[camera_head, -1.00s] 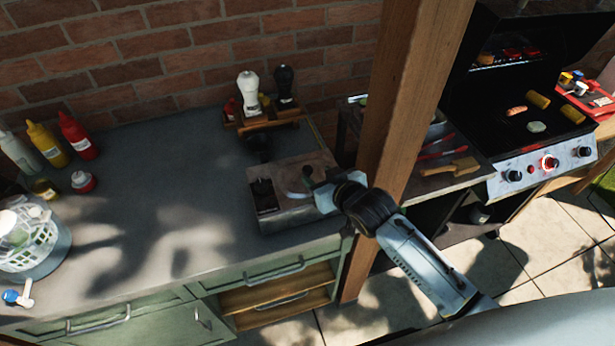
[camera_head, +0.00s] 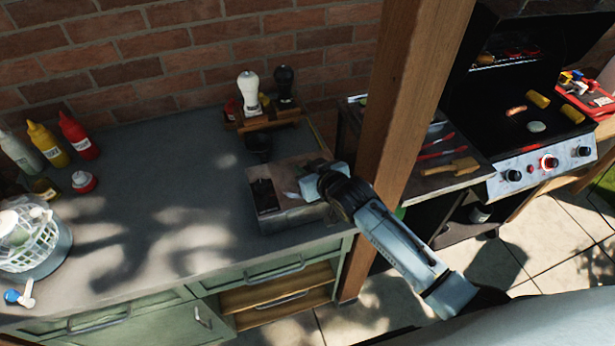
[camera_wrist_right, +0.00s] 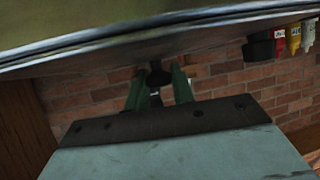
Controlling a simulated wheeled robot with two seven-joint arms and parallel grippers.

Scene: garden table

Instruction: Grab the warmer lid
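The warmer (camera_head: 290,215) is a low metal box near the right end of the counter. Its flat lid (camera_head: 290,174) lies on top, partly hidden by my right gripper. My right gripper (camera_head: 306,188) is at the right part of the lid. In the right wrist view the picture is upside down, with the lid's metal surface (camera_wrist_right: 120,38) along the top. The two green fingers of the right gripper (camera_wrist_right: 158,88) stand on either side of a dark knob-like handle (camera_wrist_right: 159,76). They look apart, with the handle between them. My left gripper is not in view.
A wooden post (camera_head: 405,110) stands close to the right of the warmer. A rack with white and black shakers (camera_head: 262,115) is behind it. Sauce bottles (camera_head: 78,137) and a white basket (camera_head: 30,240) are at left. The counter's middle is clear. A grill (camera_head: 530,120) is at right.

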